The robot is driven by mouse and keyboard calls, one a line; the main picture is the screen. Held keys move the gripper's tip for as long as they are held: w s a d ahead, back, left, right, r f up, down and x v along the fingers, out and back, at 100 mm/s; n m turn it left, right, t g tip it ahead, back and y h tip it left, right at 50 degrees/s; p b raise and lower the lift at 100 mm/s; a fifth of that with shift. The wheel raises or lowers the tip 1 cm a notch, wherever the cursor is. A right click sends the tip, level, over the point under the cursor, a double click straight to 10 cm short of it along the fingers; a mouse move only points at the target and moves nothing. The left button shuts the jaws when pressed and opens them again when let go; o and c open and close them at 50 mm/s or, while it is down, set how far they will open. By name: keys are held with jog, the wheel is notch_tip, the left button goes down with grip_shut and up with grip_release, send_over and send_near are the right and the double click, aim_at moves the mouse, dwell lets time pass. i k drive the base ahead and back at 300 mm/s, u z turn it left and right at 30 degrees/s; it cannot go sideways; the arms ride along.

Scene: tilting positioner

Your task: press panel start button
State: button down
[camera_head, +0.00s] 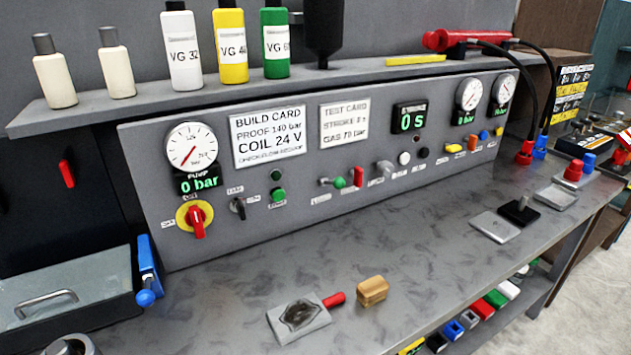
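The grey control panel (300,215) stands upright along the back of the bench. Nothing covers the green button. My gripper is not in view.
The pump gauge (192,147) points low above a "0 bar" display. Levers (357,176) and knobs line the panel to the right. A wooden block (372,291) and a grey plate (298,318) lie on the bench front. The bench before the button is clear.

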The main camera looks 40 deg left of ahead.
aim_at(279, 195)
jog(key=u, duration=0.85)
jog(key=i, duration=0.8)
jog(key=u, duration=0.9)
